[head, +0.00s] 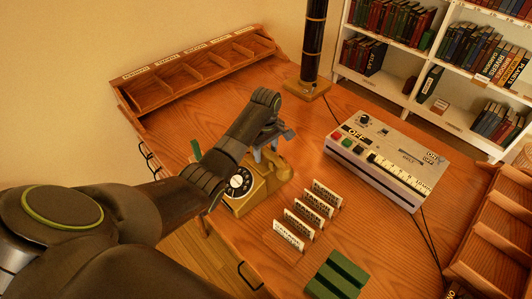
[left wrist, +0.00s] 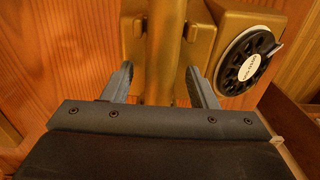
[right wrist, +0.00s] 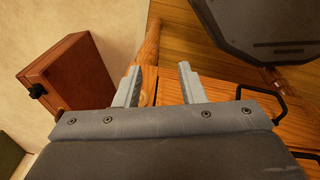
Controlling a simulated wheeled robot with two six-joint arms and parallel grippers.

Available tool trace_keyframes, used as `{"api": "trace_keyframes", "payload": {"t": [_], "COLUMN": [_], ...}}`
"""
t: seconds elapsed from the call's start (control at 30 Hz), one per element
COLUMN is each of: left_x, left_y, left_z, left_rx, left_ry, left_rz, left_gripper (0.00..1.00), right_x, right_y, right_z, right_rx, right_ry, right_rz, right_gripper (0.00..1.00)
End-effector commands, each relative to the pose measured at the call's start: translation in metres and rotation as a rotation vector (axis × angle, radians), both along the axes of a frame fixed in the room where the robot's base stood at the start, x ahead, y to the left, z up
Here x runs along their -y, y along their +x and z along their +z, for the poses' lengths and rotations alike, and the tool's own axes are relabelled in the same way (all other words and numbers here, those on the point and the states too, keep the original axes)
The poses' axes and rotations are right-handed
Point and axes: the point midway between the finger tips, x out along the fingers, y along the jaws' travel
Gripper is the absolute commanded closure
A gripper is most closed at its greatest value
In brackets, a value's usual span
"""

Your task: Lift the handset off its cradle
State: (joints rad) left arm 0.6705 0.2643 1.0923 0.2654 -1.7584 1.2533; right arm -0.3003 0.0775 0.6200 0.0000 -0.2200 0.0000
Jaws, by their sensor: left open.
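The gold telephone (head: 238,206) with a black and white rotary dial stands on the wooden desk. My left gripper (head: 272,152) is over it, pointing down. In the left wrist view, the gold handset (left wrist: 163,50) runs as a bar between the open fingers of my left gripper (left wrist: 162,85), one finger on each side. The handset appears to lie on the cradle of the phone body (left wrist: 235,22); the contact is partly hidden. My right gripper (right wrist: 158,88) is open and empty, away from the phone, and is not in the head view.
Several white name cards (head: 288,235) stand right of the phone, with a green block (head: 336,277) in front. A switch box (head: 385,160) with a paper strip stands further right. A wooden pigeonhole tray (head: 195,70) and dark post (head: 314,45) are behind. A red-brown box (right wrist: 72,75) is near my right gripper.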

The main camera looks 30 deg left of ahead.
Motion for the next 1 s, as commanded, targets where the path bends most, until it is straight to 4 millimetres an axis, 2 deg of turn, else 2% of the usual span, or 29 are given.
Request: {"api": "trace_keyframes", "payload": {"t": [0.07, 0.4, 0.67, 0.77, 0.87, 1.0], "left_x": [0.000, 0.000, 0.000, 0.000, -0.001, -0.001], "left_y": [0.000, 0.000, 0.001, 0.001, 0.002, 0.002], "left_z": [0.000, 0.000, 0.002, 0.008, 0.023, 0.052], "left_rx": [0.000, 0.000, 0.002, 0.004, 0.007, 0.009], "left_ry": [0.000, 0.000, 0.000, 0.000, 0.001, 0.001], "left_rz": [0.000, 0.001, 0.000, 0.000, 0.001, -0.001], "left_gripper": [0.55, 1.00, 1.00, 1.00, 1.00, 1.00], "right_x": [0.000, 0.001, 0.003, 0.003, 0.003, 0.003], "right_y": [0.000, 0.000, 0.000, 0.000, 0.000, 0.000], "right_z": [0.000, 0.000, 0.000, -0.001, -0.002, -0.007], "right_rx": [0.000, 0.001, 0.001, 0.001, 0.001, 0.001], "right_ry": [0.000, -0.001, -0.003, -0.004, -0.004, -0.004], "right_rz": [0.000, 0.001, 0.002, 0.002, 0.002, 0.002], "right_gripper": [0.64, 0.64, 0.64, 0.64, 0.64, 0.64]}}
